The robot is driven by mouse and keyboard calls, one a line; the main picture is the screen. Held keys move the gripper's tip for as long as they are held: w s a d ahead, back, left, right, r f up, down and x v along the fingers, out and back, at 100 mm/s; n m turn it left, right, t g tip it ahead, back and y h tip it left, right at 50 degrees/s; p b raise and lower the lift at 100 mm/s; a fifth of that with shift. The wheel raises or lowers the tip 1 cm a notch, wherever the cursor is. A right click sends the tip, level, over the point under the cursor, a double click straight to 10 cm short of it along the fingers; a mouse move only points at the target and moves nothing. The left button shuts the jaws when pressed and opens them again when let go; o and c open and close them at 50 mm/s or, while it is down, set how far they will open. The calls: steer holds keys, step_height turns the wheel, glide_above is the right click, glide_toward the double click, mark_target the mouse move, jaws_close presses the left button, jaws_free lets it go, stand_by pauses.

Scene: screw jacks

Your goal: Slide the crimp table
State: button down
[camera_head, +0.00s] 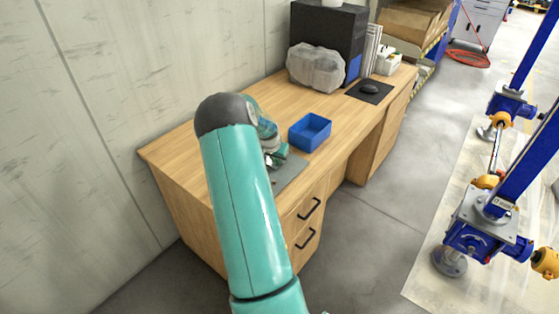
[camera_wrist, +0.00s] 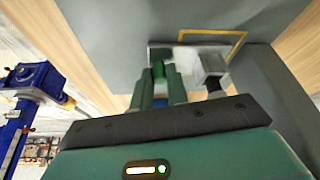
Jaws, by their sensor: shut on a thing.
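In the wrist view, my gripper (camera_wrist: 160,90) has its green fingers shut around a small green piece (camera_wrist: 158,68), which looks like a knob or handle. A silver block (camera_wrist: 212,68) on a dark rod sits just right of the fingers. A pale plate (camera_wrist: 190,55) lies behind them, beside a yellow outline on a grey surface. I cannot tell which of these parts is the crimp table. In the head view, my gripper (camera_head: 277,157) is low over the grey mat (camera_head: 290,173) on the desk, and my arm hides most of what is there.
A blue open bin (camera_head: 310,132) stands on the wooden desk (camera_head: 340,125) just beyond my gripper. Blue screw jacks (camera_head: 485,225) stand at right; the floor between is clear.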

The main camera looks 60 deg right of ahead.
steer(key=c, duration=1.4)
jaws_free()
steer(key=shift+w, duration=0.4)
steer(key=shift+o, duration=0.2)
steer(key=shift+s, duration=0.15)
steer(key=shift+r, duration=0.1)
steer(key=shift+a+r, duration=0.15)
steer(key=shift+r, duration=0.15)
steer(key=v, duration=1.3)
steer(key=shift+s, duration=0.25)
